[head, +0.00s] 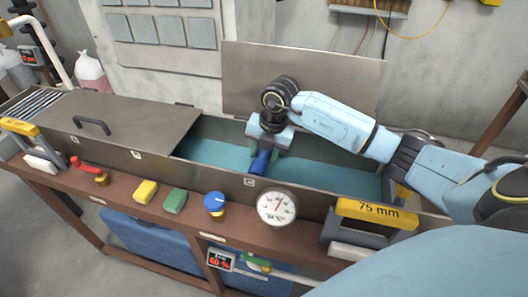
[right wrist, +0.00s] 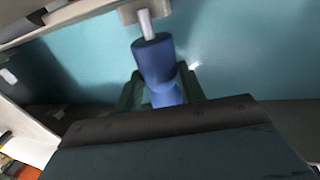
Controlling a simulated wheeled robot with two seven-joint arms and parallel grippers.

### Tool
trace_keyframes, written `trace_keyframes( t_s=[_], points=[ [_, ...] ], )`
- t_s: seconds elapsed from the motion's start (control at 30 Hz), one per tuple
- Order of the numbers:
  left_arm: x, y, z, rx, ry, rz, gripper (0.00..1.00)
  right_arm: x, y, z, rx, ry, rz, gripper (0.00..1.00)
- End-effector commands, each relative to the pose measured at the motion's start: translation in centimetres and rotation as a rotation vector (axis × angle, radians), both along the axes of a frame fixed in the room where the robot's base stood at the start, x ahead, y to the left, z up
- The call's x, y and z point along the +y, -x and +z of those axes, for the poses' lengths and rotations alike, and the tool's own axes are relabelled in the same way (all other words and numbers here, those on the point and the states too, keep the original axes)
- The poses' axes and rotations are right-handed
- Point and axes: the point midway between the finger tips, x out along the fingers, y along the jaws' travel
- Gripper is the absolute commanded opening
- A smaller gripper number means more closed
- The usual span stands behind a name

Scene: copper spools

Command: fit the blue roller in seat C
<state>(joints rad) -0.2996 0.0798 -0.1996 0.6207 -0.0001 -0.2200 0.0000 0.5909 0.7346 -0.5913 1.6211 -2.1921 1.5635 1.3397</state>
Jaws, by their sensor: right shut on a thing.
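The blue roller (head: 261,163) is held over the teal liquid in the long trough, close to its front wall. My right gripper (head: 268,148) comes down from above and is shut on the roller. In the right wrist view the roller (right wrist: 154,62) lies between the two fingers, and its metal end pin (right wrist: 146,24) points at a pale bracket (right wrist: 130,12) on the trough wall. The pin's tip overlaps the bracket; I cannot tell if it is seated. A small plate that seems to read C (head: 249,182) is on the front wall just below the roller. The roller's far end is hidden.
A metal lid with a handle (head: 92,125) covers the trough's left part. An upright panel (head: 300,75) stands behind. The front ledge carries a dial gauge (head: 277,207), a blue knob (head: 214,202), green and yellow blocks, a red valve and a yellow 75 mm block (head: 376,213).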

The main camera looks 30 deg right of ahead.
Motion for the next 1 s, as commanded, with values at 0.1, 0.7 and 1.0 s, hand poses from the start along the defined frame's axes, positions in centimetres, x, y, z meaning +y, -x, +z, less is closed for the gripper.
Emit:
trace_keyframes(
  t_s=[0.1, 0.7, 1.0],
  points=[
    [0.0, 0.0, -0.1, -0.001, 0.0, 0.0, 0.36, 0.0, 0.0, -0.1, -0.001, 0.0, 0.0, 0.09],
    [0.0, 0.0, -0.2, 0.0, 0.001, -0.001, 0.36, 0.0, 0.0, -0.3, 0.0, 0.0, 0.0, 0.65],
    [0.0, 0.0, -0.1, 0.0, 0.001, -0.001, 0.36, -0.4, 0.3, 2.2, -0.004, 0.002, -0.001, 0.65]
  ],
)
